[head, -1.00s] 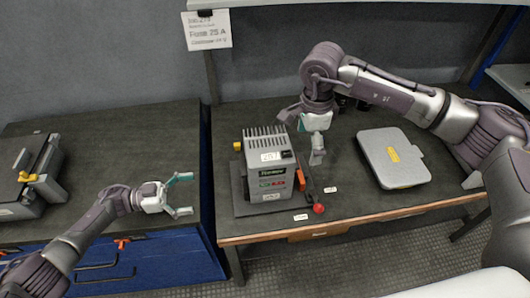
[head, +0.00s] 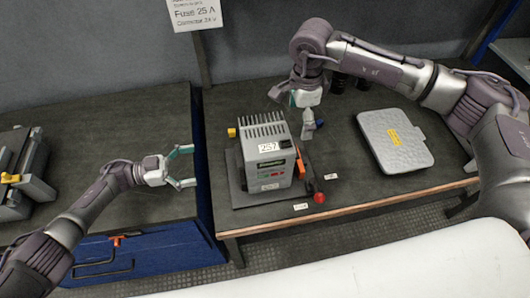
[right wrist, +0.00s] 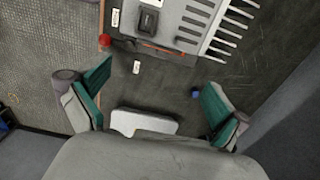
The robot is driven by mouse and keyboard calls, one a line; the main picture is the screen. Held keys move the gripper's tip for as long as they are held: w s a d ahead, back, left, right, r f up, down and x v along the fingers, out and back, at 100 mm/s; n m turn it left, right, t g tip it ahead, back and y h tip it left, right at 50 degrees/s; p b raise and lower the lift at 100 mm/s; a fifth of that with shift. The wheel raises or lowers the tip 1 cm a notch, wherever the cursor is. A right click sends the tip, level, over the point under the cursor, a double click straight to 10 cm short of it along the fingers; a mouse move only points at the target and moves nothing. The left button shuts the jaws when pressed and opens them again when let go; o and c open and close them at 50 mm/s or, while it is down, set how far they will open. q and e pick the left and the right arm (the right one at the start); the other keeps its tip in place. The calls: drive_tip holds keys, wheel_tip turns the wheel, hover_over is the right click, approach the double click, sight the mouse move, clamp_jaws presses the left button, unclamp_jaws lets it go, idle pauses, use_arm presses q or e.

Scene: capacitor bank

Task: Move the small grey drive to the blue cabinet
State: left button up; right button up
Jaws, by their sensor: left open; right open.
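The small grey drive (head: 265,158) stands upright on a dark base plate (head: 241,199) on the wooden-edged table, with pale fins on top and a "257" label. It also shows in the right wrist view (right wrist: 190,25). The blue cabinet (head: 175,243) stands to the left with a dark top (head: 100,125). My left gripper (head: 188,167) is open and empty over the right part of the cabinet top. My right gripper (head: 300,115) is open and empty, above the table and just right of the drive. In the right wrist view its two teal fingers (right wrist: 155,100) are spread wide.
A grey flat case (head: 395,141) lies on the table's right. A dark grey case with a yellow latch (head: 22,175) sits on the cabinet's left. An orange lever (head: 300,163) and red knob (head: 319,198) are at the drive's right. A gap separates cabinet and table.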

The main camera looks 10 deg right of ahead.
use_arm(q)
drive_tip(key=d, duration=1.1)
drive_tip(key=shift+d, duration=0.3)
use_arm(e)
wheel_tip(320, 180, down, 12)
drive_tip(key=shift+r, duration=0.25)
use_arm(q)
drive_tip(key=c, duration=1.7)
use_arm(e)
drive_tip(key=c, duration=1.7)
use_arm(q)
drive_tip(key=shift+w+r, duration=0.1)
drive_tip(key=shift+r, duration=0.15)
use_arm(e)
drive_tip(key=shift+w+r, duration=0.1)
drive_tip(key=shift+r, duration=0.1)
